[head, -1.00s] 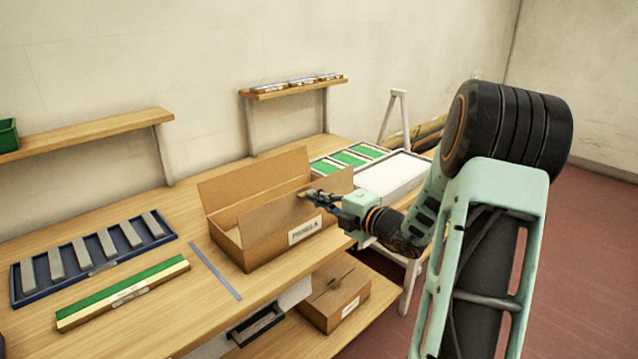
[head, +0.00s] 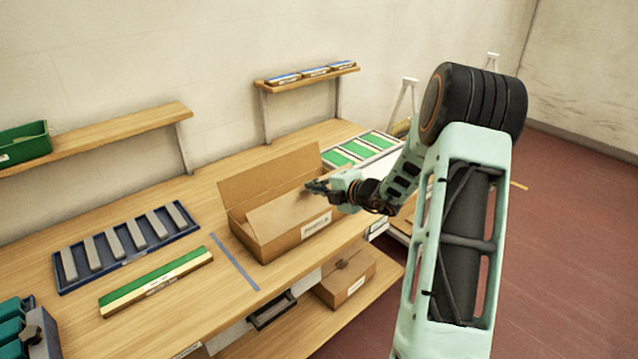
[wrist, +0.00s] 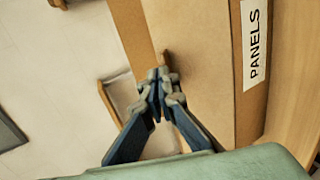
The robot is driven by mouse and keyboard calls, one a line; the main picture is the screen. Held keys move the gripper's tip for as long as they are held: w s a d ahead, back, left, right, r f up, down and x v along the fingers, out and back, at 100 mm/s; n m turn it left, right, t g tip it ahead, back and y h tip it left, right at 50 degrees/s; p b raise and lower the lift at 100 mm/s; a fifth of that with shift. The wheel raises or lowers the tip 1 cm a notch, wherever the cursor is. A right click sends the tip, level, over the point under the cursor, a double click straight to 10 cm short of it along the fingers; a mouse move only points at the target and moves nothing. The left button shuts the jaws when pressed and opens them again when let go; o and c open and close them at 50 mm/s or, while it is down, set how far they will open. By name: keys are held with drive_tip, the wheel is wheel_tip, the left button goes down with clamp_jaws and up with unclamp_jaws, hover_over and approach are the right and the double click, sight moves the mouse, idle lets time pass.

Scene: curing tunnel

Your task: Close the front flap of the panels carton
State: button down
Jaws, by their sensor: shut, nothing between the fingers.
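The open brown panels carton (head: 292,243) stands on the wooden bench, with a white PANELS label on its front wall. The label also shows in the wrist view (wrist: 254,45). Its front flap (head: 280,215) leans inward over the opening, sloping and not flat. Its back flap (head: 265,178) stands up along the rear edge. My gripper (head: 312,186) is shut and empty at the upper right of the front flap. In the wrist view its fingertips (wrist: 161,78) are at the flap (wrist: 200,70) edge; whether they touch it I cannot tell.
A blue tray of grey bars (head: 125,240) and a green and cream strip box (head: 155,282) lie left of the carton. A tray with green panels (head: 360,150) stands behind right. A closed carton (head: 345,280) sits on the lower shelf.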

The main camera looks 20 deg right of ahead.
sight(304, 188)
drive_tip(key=x, duration=0.2)
drive_tip(key=shift+w+a+r, duration=0.1)
drive_tip(key=shift+w+a, duration=0.05)
drive_tip(key=shift+w, duration=0.15)
drive_tip(key=shift+x, duration=1.1)
drive_tip(key=shift+w+a+f+b, duration=0.2)
drive_tip(key=shift+w+f, duration=0.35)
drive_tip(key=shift+f, duration=0.1)
drive_tip(key=shift+w+a+f+b, duration=0.15)
drive_tip(key=shift+w+a+f, duration=0.05)
drive_tip(key=shift+w+f, duration=0.4)
drive_tip(key=shift+f, duration=0.15)
drive_tip(key=shift+r+p, duration=0.8)
drive_tip(key=shift+r, duration=0.15)
